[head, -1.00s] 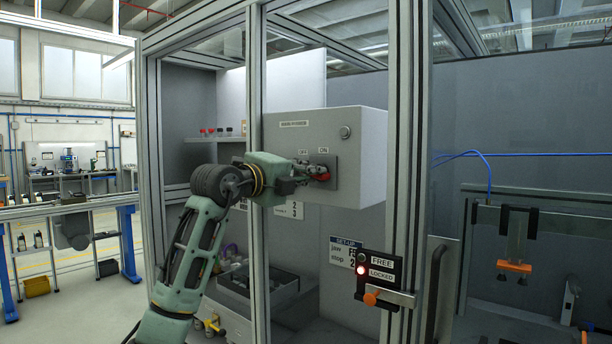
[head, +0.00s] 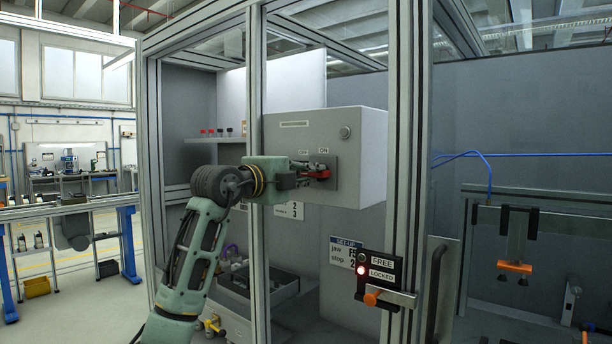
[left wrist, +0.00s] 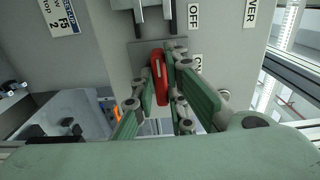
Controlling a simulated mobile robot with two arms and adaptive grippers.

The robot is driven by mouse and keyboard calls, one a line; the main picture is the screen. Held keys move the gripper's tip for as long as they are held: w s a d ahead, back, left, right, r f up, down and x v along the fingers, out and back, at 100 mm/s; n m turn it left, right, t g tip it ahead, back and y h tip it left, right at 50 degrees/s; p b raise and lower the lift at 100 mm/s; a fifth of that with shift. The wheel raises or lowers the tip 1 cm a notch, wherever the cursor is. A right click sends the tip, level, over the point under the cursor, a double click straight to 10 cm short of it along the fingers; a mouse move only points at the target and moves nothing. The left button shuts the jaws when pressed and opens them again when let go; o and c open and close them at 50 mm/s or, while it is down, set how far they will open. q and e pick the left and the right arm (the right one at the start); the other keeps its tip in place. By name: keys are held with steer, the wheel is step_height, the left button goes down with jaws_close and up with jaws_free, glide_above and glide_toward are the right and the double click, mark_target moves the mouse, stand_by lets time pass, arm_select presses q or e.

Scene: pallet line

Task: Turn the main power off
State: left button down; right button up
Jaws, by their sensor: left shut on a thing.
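The main power switch is on a light grey box (head: 366,160) inside the framed cell. Its red handle (head: 318,175) sits on a dark plate, with OFF at the left and ON at the right above it. My left gripper (head: 312,169) reaches in from the left and is shut on the handle. In the left wrist view the red handle (left wrist: 159,80) is between the finger pads, on the ON label's side of the plate; the OFF label (left wrist: 193,15) is farther up. The fingers partly hide the handle in the head view. My right gripper is not in view.
Aluminium posts (head: 406,130) frame the cell around my left arm. A FREE/LOCKED panel (head: 377,266) has its red light lit by LOCKED, with an orange-knobbed latch (head: 385,297) below. Small red-capped items (head: 212,133) stand on a shelf.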

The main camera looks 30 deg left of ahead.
arm_select(q)
steer(key=c, duration=1.8)
jaws_free()
steer(key=shift+a, duration=0.1)
steer(key=shift+o, duration=0.2)
steer(key=s, duration=1.2)
steer(key=shift+a, duration=0.45)
steer(key=shift+d, duration=0.1)
